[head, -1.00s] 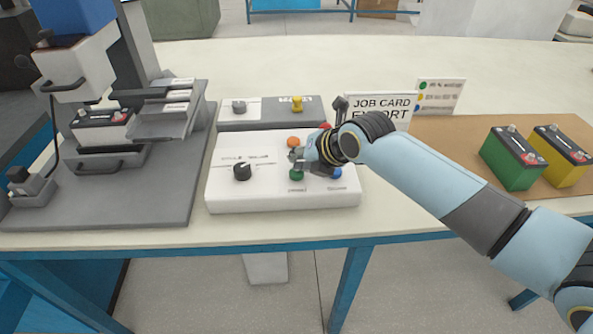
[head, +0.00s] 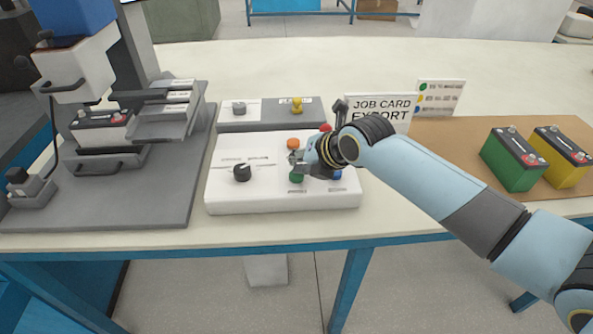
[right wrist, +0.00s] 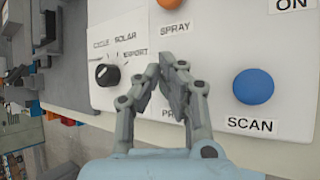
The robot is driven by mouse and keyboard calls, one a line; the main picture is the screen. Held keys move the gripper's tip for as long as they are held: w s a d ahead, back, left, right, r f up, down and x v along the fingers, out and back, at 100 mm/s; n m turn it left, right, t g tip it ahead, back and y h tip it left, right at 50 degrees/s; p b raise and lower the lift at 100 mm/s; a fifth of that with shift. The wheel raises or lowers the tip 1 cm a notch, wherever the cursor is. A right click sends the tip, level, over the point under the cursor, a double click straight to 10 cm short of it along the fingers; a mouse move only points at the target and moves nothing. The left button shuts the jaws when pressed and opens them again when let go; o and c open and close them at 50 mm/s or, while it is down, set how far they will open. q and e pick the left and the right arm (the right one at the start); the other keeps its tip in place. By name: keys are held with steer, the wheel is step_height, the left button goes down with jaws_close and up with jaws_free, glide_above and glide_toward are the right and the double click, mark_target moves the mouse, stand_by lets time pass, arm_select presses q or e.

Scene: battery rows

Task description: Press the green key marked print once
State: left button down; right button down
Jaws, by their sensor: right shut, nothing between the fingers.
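The green key (head: 297,177) is on the front of the white control box (head: 235,203). Its label is too small to read in the head view. In the right wrist view the key is hidden behind my fingers, and only the first letters of its label (right wrist: 166,112) show. My right gripper (head: 293,158) is shut and empty over the box, its fingertips a little behind the green key in the head view. The closed fingertips also show in the right wrist view (right wrist: 172,66). I cannot tell whether they touch anything. My left gripper is not in view.
A blue key (right wrist: 253,86) marked SCAN, an orange key (head: 293,142) marked SPRAY and a black knob (head: 242,172) are close by. A grey panel with a yellow switch (head: 297,104) stands behind. A battery machine (head: 90,75) is at left, two batteries (head: 512,160) at right.

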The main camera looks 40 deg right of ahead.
steer(key=shift+r+p, duration=0.6)
steer(key=shift+r, duration=0.2)
step_height(320, 180, up, 5)
steer(key=p, duration=0.4)
stand_by(0.6)
